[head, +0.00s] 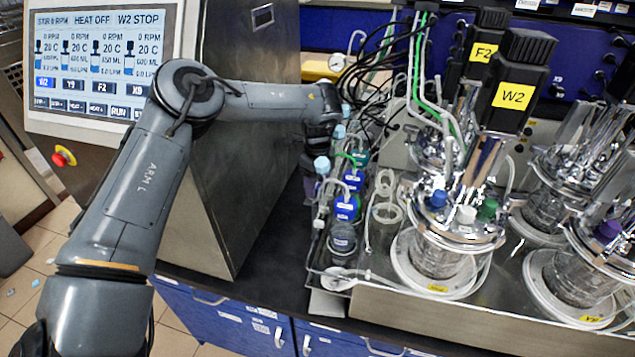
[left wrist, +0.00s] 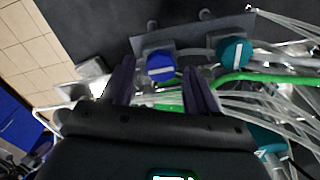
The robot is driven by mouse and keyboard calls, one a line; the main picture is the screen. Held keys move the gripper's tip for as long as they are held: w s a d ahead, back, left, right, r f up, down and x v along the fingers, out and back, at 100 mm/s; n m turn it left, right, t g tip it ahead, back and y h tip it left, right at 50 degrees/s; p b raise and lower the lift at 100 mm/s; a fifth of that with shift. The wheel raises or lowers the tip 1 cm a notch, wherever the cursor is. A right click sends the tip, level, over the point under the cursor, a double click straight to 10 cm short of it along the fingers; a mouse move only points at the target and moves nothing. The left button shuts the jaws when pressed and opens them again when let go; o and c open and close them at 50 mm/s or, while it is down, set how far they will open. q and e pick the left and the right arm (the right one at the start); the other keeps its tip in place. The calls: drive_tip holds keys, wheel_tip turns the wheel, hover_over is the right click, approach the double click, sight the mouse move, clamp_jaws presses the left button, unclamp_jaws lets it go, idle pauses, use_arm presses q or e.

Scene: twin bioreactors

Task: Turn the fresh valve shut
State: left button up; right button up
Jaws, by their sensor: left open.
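Two valve knobs show in the left wrist view, a blue knob (left wrist: 160,66) and a teal knob (left wrist: 234,51), each with a pale bar across its face. They sit on grey mounts. No label tells me which is the fresh valve. My left gripper (left wrist: 160,85) is open and empty, with one dark purple finger on each side of the blue knob's line. The knob appears just beyond the fingertips; contact cannot be told. In the head view my left gripper (head: 318,160) is at the back of the bottle row, and the knobs cannot be made out. My right gripper is not in view.
Blue-labelled bottles (head: 345,207) stand close to the gripper. Clear tubing and a green tube (left wrist: 265,77) run beside the knobs. The W2 reactor (head: 440,258) stands to the right, and a large steel cabinet (head: 245,150) to the left. Dark bench top lies between.

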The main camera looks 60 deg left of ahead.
use_arm(q)
drive_tip(key=c, duration=1)
drive_tip(key=shift+c, duration=0.2)
